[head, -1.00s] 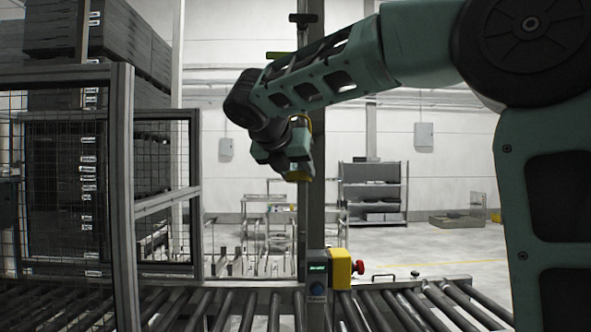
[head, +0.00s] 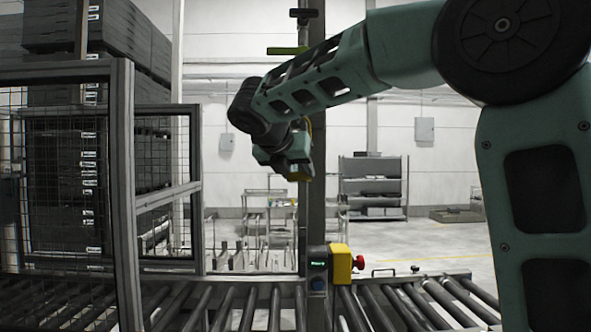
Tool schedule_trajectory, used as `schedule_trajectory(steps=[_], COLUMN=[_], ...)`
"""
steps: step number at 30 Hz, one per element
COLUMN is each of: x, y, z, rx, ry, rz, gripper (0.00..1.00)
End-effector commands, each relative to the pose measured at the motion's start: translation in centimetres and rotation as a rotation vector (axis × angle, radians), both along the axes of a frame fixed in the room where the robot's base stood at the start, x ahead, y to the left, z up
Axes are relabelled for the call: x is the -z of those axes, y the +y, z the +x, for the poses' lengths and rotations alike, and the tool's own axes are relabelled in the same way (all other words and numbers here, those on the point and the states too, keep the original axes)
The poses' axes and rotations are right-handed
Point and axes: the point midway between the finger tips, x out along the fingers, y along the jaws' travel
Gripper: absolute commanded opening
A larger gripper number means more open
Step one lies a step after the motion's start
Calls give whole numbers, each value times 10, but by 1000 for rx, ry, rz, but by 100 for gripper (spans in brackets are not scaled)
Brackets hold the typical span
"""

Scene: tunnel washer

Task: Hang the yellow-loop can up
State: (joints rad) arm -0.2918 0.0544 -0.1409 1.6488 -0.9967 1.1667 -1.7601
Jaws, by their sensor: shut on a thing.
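My gripper (head: 287,160) is raised in front of the grey upright post, at the end of my arm, and points down. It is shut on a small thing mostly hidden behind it. The can's body and the grip on the loop cannot be made out. On the post above are a green bar (head: 288,51) and a black bracket (head: 304,14); my forearm passes just below the bar.
A roller conveyor (head: 215,308) crosses the front. The post (head: 316,212) carries a yellow box with a red button (head: 341,262). A mesh-fenced frame (head: 124,190) stands at left. A grey shelf (head: 372,187) and open floor lie behind.

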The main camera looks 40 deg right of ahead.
Motion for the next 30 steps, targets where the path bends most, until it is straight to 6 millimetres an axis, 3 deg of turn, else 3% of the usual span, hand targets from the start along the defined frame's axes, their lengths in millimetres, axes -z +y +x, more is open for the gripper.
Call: schedule_trajectory(steps=[7,8,10,11,22,30], x=[8,8,8,8,5,-23], y=[0,0,1,1,5,41], z=[-1,-1,-1,-1,-3,-24], rx=[4,4,4,4,5,-1], ry=[15,15,15,15,13,4], rz=[6,6,6,6,7,4], gripper=[20,49,69,72,72,72])
